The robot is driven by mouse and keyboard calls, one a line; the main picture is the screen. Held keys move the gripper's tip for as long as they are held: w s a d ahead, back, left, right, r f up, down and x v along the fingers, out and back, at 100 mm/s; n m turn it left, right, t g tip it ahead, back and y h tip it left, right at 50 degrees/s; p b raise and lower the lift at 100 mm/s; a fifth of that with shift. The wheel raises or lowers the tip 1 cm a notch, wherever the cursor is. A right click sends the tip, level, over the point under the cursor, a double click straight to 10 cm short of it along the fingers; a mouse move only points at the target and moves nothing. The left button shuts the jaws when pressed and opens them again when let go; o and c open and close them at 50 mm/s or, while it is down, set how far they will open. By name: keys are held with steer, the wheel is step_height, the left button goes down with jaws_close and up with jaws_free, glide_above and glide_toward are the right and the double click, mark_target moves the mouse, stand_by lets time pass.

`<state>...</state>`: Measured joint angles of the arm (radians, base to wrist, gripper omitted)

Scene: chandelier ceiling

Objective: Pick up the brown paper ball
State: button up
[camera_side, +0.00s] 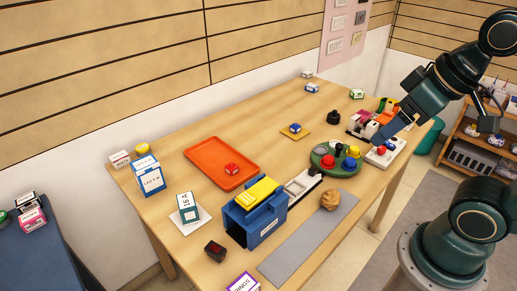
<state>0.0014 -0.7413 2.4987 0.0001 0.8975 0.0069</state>
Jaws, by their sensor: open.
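The brown paper ball (330,199) is a crumpled, rounded lump. It rests at the far end of a grey mat (297,246) near the table's right side. My gripper (382,140) is open, above the right part of the table. It is behind and to the right of the ball in the picture and apart from it. The gap between the fingers is small in this view and hard to make out.
A green round tray (346,171) with several coloured pieces stands just behind the ball. A blue bin (242,226) with a yellow top stands to its left. An orange tray (203,151) lies farther left. Small boxes are scattered around the table.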

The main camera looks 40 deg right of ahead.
steer(key=m+g, duration=0.6)
steer(key=m, duration=0.3)
glide_above(332, 191)
step_height(332, 191, down, 16)
steer(key=shift+f, duration=0.15)
steer(key=shift+f, duration=4.2)
steer(key=shift+s+f, duration=0.1)
steer(key=shift+f, duration=2.5)
